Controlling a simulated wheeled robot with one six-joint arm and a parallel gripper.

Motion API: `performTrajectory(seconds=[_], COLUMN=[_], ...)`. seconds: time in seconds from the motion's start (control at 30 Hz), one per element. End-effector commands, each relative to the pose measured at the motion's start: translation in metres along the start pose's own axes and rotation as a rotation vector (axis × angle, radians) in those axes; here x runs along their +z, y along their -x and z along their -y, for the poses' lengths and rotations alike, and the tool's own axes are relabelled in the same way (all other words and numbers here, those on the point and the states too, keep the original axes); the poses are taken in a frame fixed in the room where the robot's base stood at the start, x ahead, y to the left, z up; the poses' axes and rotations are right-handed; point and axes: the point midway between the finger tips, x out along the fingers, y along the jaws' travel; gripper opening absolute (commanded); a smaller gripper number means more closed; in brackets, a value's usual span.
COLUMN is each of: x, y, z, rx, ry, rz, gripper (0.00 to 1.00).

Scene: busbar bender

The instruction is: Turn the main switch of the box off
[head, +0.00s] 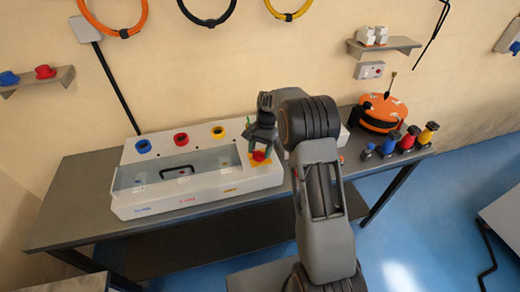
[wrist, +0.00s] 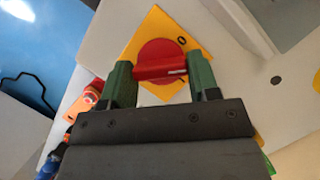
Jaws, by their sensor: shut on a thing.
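The box (head: 200,190) is a light-grey console on the table, with a clear front window. Its main switch is a red rotary knob (head: 259,156) on a yellow plate (head: 258,165) at the box's right end. In the wrist view the red knob (wrist: 160,58) has a raised red handle (wrist: 160,72) lying crosswise, with a white mark near its right end. An "O" mark shows on the yellow plate (wrist: 138,42), up and right of the handle. My gripper (wrist: 161,78) is shut on the handle, one green finger at each end. The handle's underside is hidden.
Blue, red and yellow round sockets (head: 181,139) line the box's top. An orange round device (head: 382,112) and several coloured plugs (head: 410,138) stand at the right of the table (head: 75,205). Cables hang on the wall above. The table's left end is clear.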

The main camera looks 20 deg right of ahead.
Motion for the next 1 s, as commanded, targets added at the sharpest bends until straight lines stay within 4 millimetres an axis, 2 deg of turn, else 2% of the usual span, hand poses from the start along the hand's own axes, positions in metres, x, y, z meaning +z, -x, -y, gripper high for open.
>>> performTrajectory(seconds=[0.5, 1.0], x=[0.0007, 0.0012], y=[0.0007, 0.0002], z=[0.0033, 0.0042], rx=[0.178, 0.270], ry=[0.431, 0.655], rz=[-0.002, -0.003], gripper=[0.32, 0.32])
